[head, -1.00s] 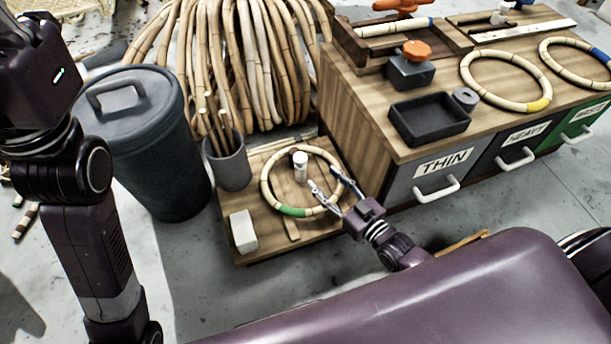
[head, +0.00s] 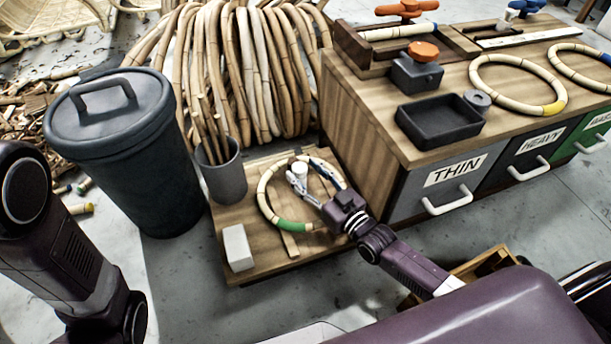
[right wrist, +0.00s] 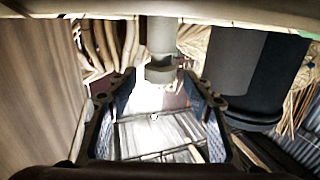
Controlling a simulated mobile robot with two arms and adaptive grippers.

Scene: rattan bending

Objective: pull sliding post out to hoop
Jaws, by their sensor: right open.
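The pale rattan hoop (head: 262,203) with a green band lies on a low wooden board in the head view. The short whitish sliding post (head: 299,170) stands inside the hoop, toward its far side. It also shows in the right wrist view as a grey-white cylinder (right wrist: 162,40). My right gripper (head: 307,171) reaches in over the near right part of the hoop, with its fingers spread to either side of the post. In the right wrist view the open fingers (right wrist: 158,85) have the post centred between them; contact cannot be told. My left gripper is out of view.
The low board (head: 265,262) also bears a white block (head: 238,247) and a grey cup of canes (head: 226,180). A dark lidded bin (head: 130,165) stands left. A wooden bench (head: 360,130) with drawers rises close on the right. Rattan coils (head: 250,70) hang behind.

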